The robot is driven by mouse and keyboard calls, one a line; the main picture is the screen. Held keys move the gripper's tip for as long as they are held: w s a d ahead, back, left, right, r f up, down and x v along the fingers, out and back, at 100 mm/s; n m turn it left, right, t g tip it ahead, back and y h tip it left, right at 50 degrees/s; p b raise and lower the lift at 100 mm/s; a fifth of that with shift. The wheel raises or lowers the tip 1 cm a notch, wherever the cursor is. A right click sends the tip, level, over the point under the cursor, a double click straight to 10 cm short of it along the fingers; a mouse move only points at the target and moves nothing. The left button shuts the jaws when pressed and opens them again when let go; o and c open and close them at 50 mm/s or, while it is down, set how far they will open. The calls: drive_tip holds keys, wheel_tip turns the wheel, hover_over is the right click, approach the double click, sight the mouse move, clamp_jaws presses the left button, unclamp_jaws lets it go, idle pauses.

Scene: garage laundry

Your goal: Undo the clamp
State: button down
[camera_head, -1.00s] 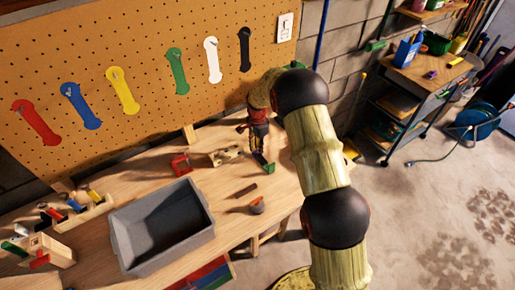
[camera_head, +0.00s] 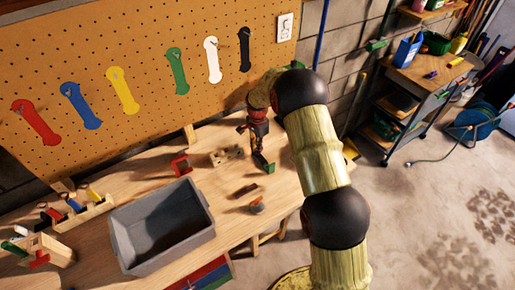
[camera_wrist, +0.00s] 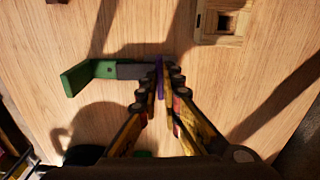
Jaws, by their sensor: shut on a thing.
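A green clamp (camera_head: 263,166) lies on the workbench, just below my gripper (camera_head: 258,146) in the head view. In the wrist view its green jaw (camera_wrist: 88,75) is at the left, and a grey bar (camera_wrist: 132,70) runs right from it to my fingers. My gripper (camera_wrist: 168,75) points down at the bench, its fingers close together around a thin purple piece (camera_wrist: 159,72) at the bar's right end. The fingers hide part of that end. I cannot tell how far the clamp is opened.
A wooden block with a square hole (camera_head: 227,155) lies near the clamp, and a red clamp (camera_head: 181,166) stands left of it. A dark bar (camera_head: 245,190) and a small round object (camera_head: 257,206) lie in front. A grey bin (camera_head: 128,249) stands at the left front. The pegboard rises behind.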

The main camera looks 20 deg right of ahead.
drive_tip(key=n, duration=0.6)
drive_tip(key=shift+b, duration=0.4)
drive_tip(key=n, duration=0.4)
drive_tip(key=shift+s+n, duration=0.1)
drive_tip(key=shift+n, duration=0.2)
drive_tip(key=n, duration=0.3)
drive_tip(key=shift+s+f+b, duration=0.1)
drive_tip(key=shift+b, duration=0.2)
drive_tip(key=shift+s+f+n, duration=0.1)
drive_tip(key=shift+f+n, duration=0.05)
drive_tip(key=shift+n, duration=1.65)
drive_tip(key=shift+s+f, duration=0.1)
drive_tip(key=shift+f, duration=0.05)
drive_tip(key=c, duration=2)
unclamp_jaws()
